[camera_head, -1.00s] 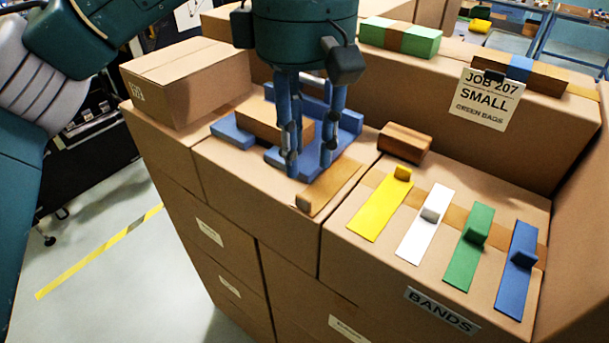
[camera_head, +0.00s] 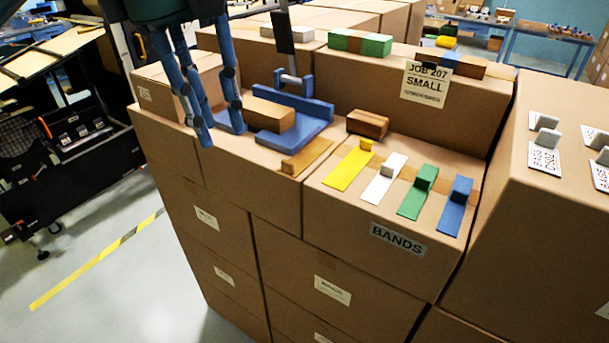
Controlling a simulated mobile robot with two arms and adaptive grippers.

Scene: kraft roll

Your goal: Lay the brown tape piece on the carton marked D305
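A flat tan-brown strip with a small raised tab (camera_head: 306,157), which looks like the brown tape piece, lies on the carton top in front of a blue fixture (camera_head: 318,110). A plain kraft box (camera_head: 268,113) sits in the fixture. My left gripper (camera_head: 221,136) is open and empty, with its blue fingers apart, at the left of the fixture and left of the strip. Its fingers hide part of the fixture and of the carton behind. I can read no D305 mark in this view. My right gripper is not in view.
Yellow (camera_head: 350,168), white (camera_head: 384,178), green (camera_head: 417,197) and blue (camera_head: 455,207) bands lie by the BANDS label. A dark-brown striped block (camera_head: 367,123) lies behind them. A JOB 207 sign (camera_head: 427,83) hangs behind. White BAGS tags (camera_head: 544,155) lie on the right carton.

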